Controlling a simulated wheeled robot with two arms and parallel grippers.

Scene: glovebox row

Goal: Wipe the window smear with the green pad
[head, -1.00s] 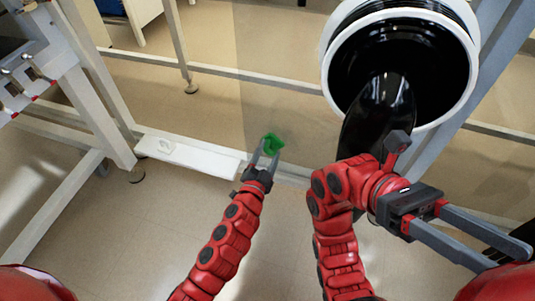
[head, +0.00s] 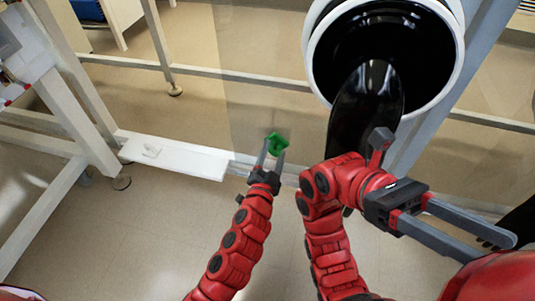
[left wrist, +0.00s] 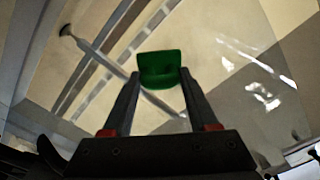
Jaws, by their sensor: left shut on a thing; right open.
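The green pad (head: 277,145) is held between the fingertips of my left gripper (head: 274,158), which is shut on it. In the left wrist view the green pad (left wrist: 160,69) sits at the tips of both fingers, in front of a clear pane. I cannot tell whether the pad touches the pane. The window pane (head: 262,115) shows as a slightly darker see-through area behind the pad. I cannot make out the smear for certain; pale streaks right of the pad in the left wrist view may be reflections. My right gripper (head: 498,240) is open and empty at the right.
A white-rimmed round port (head: 309,60) with a black glove (head: 365,105) hanging from it is close to my right arm. Grey frame posts (head: 70,100) stand at the left.

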